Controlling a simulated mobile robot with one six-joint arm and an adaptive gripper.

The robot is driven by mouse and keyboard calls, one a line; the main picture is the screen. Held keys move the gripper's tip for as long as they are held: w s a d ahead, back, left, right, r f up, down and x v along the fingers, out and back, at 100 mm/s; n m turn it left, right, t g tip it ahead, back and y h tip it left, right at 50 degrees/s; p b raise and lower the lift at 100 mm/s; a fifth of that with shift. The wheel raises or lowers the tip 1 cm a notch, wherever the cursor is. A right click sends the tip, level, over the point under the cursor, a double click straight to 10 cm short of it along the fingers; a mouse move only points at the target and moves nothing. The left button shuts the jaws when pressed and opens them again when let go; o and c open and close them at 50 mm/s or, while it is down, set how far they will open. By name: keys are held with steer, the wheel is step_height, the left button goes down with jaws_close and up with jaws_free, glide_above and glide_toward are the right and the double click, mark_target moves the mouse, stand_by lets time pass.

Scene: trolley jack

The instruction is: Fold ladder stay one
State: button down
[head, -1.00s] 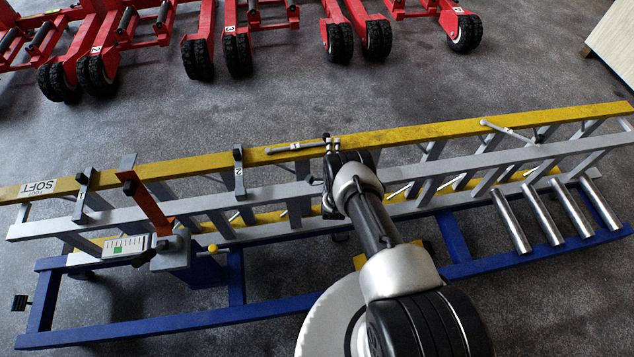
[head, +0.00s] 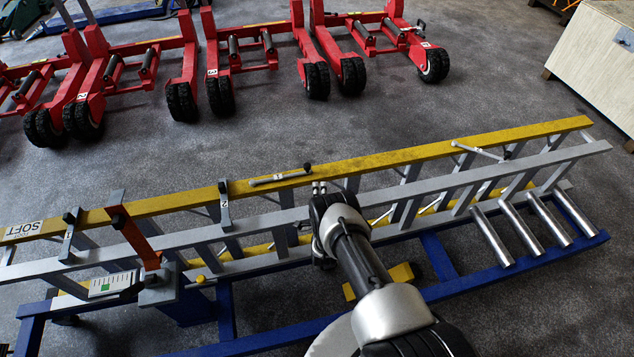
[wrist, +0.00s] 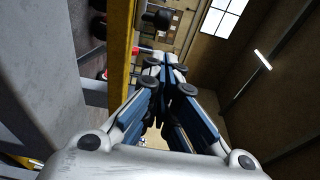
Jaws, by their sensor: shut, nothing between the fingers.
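The ladder has a yellow rail (head: 400,152) and a grey rail (head: 285,219) and lies across a blue frame. A thin grey stay bar (head: 278,179) with a black end lies along the yellow rail; its label is too small to read. A second stay bar (head: 478,150) sits farther right, slanting from the yellow rail. My gripper (head: 319,187) is just below the right end of the first bar, apparently apart from it. In the wrist view my gripper (wrist: 166,62) is shut and empty, beside the yellow rail (wrist: 120,50). A dark knob (wrist: 157,18) shows beyond the fingertips.
Clamps (head: 225,205) and an orange lever (head: 137,235) stand on the ladder's left part. Steel rollers (head: 492,237) lie on the blue frame (head: 440,257) at right. Red wheeled jacks (head: 240,60) stand behind. Open floor (head: 330,125) separates them from the ladder.

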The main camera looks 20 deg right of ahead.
steer(key=shift+d+p+v, duration=0.2)
steer(key=shift+p+v, duration=0.15)
steer(key=shift+v, duration=0.7)
steer(key=shift+d+p+v, duration=0.15)
steer(key=shift+p+v, duration=0.2)
steer(key=shift+v, duration=0.65)
steer(key=shift+d+p+v, duration=0.2)
steer(key=shift+p+v, duration=0.15)
steer(key=shift+v, duration=0.7)
steer(key=shift+s+f, duration=0.15)
